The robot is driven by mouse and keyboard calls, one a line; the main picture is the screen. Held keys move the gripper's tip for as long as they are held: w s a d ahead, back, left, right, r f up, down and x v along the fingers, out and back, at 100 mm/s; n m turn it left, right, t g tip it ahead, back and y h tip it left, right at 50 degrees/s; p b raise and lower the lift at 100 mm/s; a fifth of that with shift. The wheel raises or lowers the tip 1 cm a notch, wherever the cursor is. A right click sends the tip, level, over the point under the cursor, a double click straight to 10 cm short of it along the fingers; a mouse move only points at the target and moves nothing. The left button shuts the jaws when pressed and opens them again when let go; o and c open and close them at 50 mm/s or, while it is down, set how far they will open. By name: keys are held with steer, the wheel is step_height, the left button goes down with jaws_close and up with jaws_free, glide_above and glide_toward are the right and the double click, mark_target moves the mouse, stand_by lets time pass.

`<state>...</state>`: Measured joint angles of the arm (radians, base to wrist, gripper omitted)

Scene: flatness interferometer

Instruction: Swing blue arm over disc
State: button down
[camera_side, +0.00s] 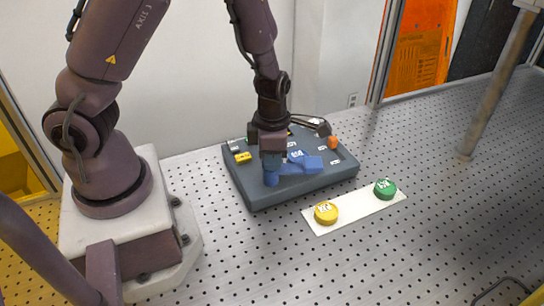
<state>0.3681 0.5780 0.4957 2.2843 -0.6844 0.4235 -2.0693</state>
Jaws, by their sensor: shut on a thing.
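The blue arm (291,170) lies low across the front part of a dark grey instrument box (251,196), with a rounded pivot end at its left and a blocky end at its right. My gripper (272,155) points down over the box and is shut on the blue arm near its left part. The fingertips are partly hidden against the blue. A blue disc-like piece with white marking (297,156) sits just behind the arm on the box top. I cannot tell whether the arm overlaps it.
A yellow block (243,158) and an orange knob (333,142) are on the box. In front, a white strip (350,214) carries a yellow round button (326,212) and a green one (385,188). A metal post (488,100) stands back right.

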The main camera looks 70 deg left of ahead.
steer(key=n, duration=0.4)
steer(key=shift+n, duration=0.3)
steer(key=shift+a+n, duration=0.1)
steer(key=shift+n, duration=1.9)
steer(key=c, duration=1.1)
jaws_free()
steer(key=shift+c, duration=0.2)
step_height(320, 180, up, 13)
